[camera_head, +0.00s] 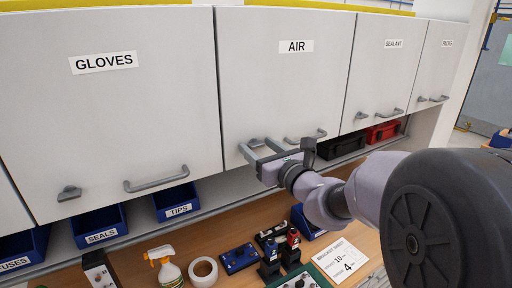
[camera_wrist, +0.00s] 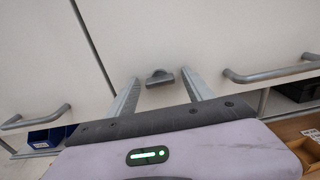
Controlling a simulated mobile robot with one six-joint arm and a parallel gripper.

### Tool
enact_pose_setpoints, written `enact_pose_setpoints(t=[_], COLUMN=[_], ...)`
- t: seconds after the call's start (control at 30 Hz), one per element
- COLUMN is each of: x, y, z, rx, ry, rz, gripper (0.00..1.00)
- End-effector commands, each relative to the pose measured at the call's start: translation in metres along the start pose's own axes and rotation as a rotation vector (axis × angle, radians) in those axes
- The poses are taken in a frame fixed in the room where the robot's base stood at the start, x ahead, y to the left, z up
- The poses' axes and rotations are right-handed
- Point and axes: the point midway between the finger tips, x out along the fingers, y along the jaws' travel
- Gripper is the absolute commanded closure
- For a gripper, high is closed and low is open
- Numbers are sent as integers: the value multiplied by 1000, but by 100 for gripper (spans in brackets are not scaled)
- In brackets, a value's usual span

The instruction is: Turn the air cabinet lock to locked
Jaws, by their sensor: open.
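The AIR cabinet door (camera_head: 290,85) is shut, a pale panel with an AIR label. Its lock (camera_wrist: 159,77) is a small grey knob low on the left of the door, its bar lying roughly level in the wrist view. My gripper (camera_head: 254,148) is at the lower left of this door. In the wrist view my gripper (camera_wrist: 162,84) is open, one finger on each side of the lock, with gaps showing between fingers and knob. In the head view the lock cannot be made out behind the fingers. The AIR handle (camera_head: 306,137) is to the right.
The GLOVES door (camera_head: 110,110) is shut at left, with its own knob (camera_head: 69,193) and handle (camera_head: 155,180). SEALANT (camera_head: 385,65) and another cabinet are at right. Below are blue bins (camera_head: 178,199) and a wooden bench (camera_head: 222,241) with a spray bottle (camera_head: 164,266) and tape roll (camera_head: 203,271).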

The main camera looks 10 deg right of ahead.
Motion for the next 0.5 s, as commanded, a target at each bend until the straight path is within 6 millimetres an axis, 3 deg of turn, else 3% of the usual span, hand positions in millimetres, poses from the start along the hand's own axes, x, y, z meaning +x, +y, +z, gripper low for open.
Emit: enact_pose_setpoints(t=[0.07,0.3,0.5], x=[0,0,0], y=[0,0,0], z=[0,0,1], rx=[0,0,9], ry=[0,0,0], rz=[0,0,0], gripper=[50,97,100])
